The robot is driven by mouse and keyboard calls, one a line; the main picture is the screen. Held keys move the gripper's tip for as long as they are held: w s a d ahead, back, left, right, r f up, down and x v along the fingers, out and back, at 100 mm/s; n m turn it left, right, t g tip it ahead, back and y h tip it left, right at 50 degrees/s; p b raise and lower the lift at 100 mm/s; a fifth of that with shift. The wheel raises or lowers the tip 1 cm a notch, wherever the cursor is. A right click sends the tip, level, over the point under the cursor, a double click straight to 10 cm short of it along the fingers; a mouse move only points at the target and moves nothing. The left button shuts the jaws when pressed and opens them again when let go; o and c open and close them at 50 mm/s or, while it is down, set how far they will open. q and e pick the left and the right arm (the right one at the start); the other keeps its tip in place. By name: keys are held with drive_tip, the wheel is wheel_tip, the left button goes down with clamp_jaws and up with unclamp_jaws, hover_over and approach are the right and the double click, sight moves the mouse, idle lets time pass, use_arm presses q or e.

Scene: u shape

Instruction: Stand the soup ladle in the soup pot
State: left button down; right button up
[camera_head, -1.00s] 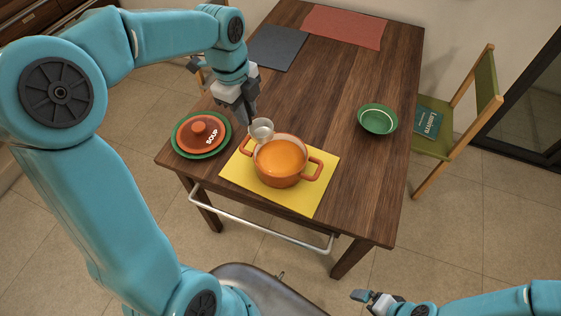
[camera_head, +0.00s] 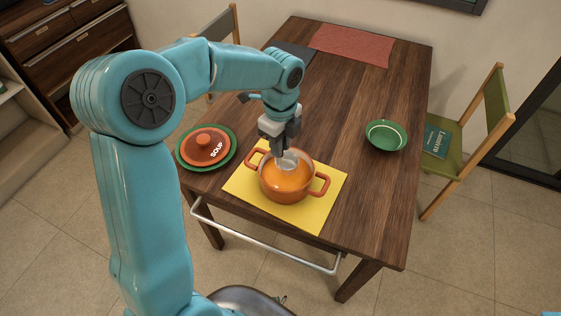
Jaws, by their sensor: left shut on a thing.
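The orange soup pot (camera_head: 284,187) stands on a yellow mat with orange soup in it. The soup ladle (camera_head: 289,164) shows as a grey metal bowl over the back part of the pot's opening. Its handle is mostly hidden by my left gripper (camera_head: 281,150). That gripper points down at the pot's back rim and is shut on the ladle. I cannot tell whether the ladle's bowl touches the soup. My right gripper is out of view; only a sliver of teal shows at the bottom right corner.
The pot's orange lid (camera_head: 206,146), marked SOUP, lies on a green plate (camera_head: 184,160) left of the yellow mat (camera_head: 241,187). A green bowl (camera_head: 386,135) stands at the right. The wooden table (camera_head: 345,110) is clear between them. A chair (camera_head: 494,110) holds a teal book (camera_head: 437,141).

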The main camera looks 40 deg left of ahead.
sight(280, 171)
use_arm(q)
wheel_tip(280, 171, down, 7)
drive_tip(key=shift+r, duration=0.2)
drive_tip(key=shift+f, duration=0.1)
drive_tip(key=c, duration=1)
unclamp_jaws()
drive_tip(key=shift+f, duration=0.1)
wheel_tip(280, 171, up, 12)
drive_tip(key=shift+r, duration=0.25)
drive_tip(key=shift+s+f, duration=0.1)
drive_tip(key=shift+s, duration=0.05)
